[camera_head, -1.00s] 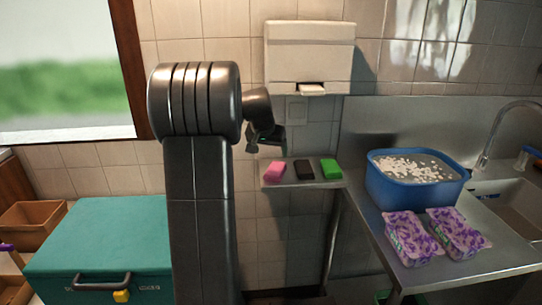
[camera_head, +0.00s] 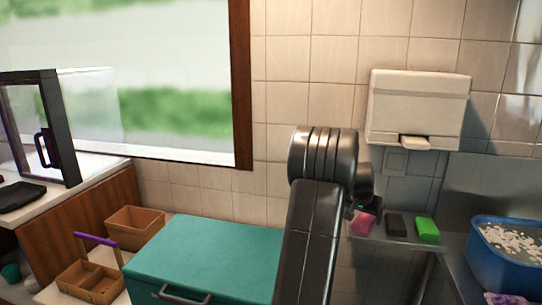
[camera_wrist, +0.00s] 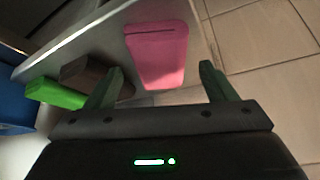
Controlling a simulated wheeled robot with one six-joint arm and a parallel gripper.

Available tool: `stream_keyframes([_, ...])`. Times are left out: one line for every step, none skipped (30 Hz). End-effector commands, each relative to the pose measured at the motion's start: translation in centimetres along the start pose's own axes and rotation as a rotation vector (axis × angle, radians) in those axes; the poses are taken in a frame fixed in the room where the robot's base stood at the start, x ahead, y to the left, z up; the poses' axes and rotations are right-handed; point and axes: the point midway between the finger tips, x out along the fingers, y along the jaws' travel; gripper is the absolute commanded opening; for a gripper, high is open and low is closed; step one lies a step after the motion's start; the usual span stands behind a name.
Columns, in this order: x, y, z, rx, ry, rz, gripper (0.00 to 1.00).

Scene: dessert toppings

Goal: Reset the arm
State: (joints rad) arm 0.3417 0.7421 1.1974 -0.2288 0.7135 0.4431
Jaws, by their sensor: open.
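My gripper (camera_wrist: 160,88) is open in the wrist view, its two dark green fingers apart with nothing held between them. A pink block (camera_wrist: 157,42) lies beyond the fingertips on a grey shelf (camera_wrist: 112,47). A dark brown block (camera_wrist: 85,72) and a green block (camera_wrist: 55,94) lie left of it, the brown one partly behind the left finger. In the head view my arm stands in front of the wall and mostly hides my gripper. The pink block (camera_head: 364,224), brown block (camera_head: 396,225) and green block (camera_head: 427,229) sit in a row on the shelf just right of it.
A teal chest (camera_head: 205,255) stands left of my arm, with brown boxes (camera_head: 135,224) beside it. A white dispenser (camera_head: 417,108) hangs above the shelf. A blue tub (camera_head: 500,262) of white pieces is at the right. A glass-fronted case (camera_head: 45,130) stands far left.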

Motion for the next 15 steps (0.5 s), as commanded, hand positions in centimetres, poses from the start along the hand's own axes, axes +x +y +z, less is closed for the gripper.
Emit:
stream_keyframes([0.9,0.1,0.0,0.000,-0.004,0.002,0.78])
stream_keyframes([1.4,0.1,0.0,0.000,-0.004,0.002,0.78])
stream_keyframes([2.1,0.1,0.1,0.000,-0.003,0.001,0.78])
stream_keyframes([2.6,0.1,0.1,0.000,-0.003,0.001,0.78])
stream_keyframes([2.6,0.0,0.2,0.000,0.000,0.000,0.78])
stream_keyframes([1.6,0.0,-0.4,0.001,0.004,-0.001,0.78])
stream_keyframes([1.3,0.0,-0.6,0.001,0.004,0.000,0.78])
stream_keyframes([0.9,0.0,-0.8,0.000,0.005,0.000,0.78])
stream_keyframes([0.5,0.0,-1.0,0.000,0.004,0.000,0.78])
stream_keyframes([0.3,0.0,-1.1,-0.001,0.003,0.000,0.78])
stream_keyframes([0.1,0.0,-1.2,-0.001,0.002,0.000,0.78])
stream_keyframes([-0.2,0.0,-1.4,-0.001,0.002,0.000,0.78])
stream_keyframes([-0.3,0.0,-1.5,0.000,0.002,0.000,0.78])
stream_keyframes([-0.4,0.0,-1.5,0.000,0.001,0.000,0.78])
stream_keyframes([-0.6,0.0,-1.6,0.000,0.000,0.000,0.78])
